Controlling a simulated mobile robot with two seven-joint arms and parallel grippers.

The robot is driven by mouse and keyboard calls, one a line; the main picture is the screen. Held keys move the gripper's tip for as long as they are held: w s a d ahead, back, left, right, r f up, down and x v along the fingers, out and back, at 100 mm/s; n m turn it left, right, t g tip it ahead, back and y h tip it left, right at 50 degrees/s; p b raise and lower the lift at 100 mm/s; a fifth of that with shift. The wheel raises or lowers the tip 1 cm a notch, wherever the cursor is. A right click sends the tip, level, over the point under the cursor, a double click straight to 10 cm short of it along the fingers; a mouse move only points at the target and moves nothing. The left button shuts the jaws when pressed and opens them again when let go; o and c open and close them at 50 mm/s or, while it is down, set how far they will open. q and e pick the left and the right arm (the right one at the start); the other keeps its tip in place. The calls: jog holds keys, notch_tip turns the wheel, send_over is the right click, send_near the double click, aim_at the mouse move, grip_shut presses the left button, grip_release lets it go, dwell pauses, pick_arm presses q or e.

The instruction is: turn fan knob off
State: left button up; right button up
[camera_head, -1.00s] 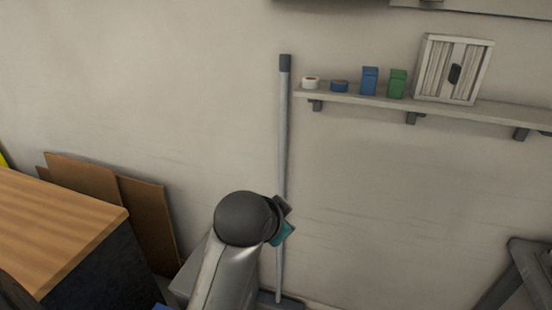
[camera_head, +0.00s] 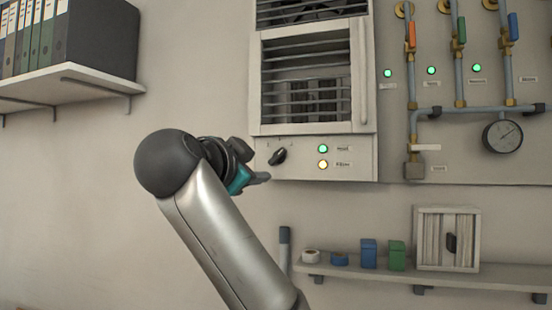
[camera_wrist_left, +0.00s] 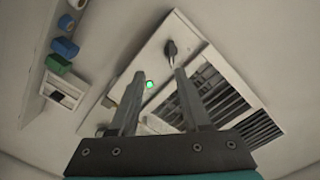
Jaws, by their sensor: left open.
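The fan knob (camera_head: 278,156) is a small black knob on the light panel below the louvred fan unit. It also shows in the left wrist view (camera_wrist_left: 170,48), beyond the fingertips and nearer the right finger. My left gripper (camera_head: 260,178) is just left of and below the knob in the head view, mostly hidden behind my own wrist. In the left wrist view its two fingers (camera_wrist_left: 159,74) are apart with nothing between them, pointing toward the panel. I cannot tell whether a finger touches the knob. My right gripper is in neither view.
A green light (camera_head: 323,148) and an amber light (camera_head: 323,164) sit right of the knob. The louvred fan unit (camera_head: 254,85) is above. Pipes with valves and a gauge (camera_head: 503,136) are at right. A shelf (camera_head: 400,274) with small items is below; a binder shelf (camera_head: 70,80) is upper left.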

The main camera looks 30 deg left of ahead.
pick_arm(q)
notch_tip(320, 180, up, 2)
jog(key=p, duration=0.3)
send_near(278, 155)
jog(key=x, duration=0.8)
jog(key=shift+w+a, duration=0.1)
jog(key=shift+w, duration=0.2)
grip_shut()
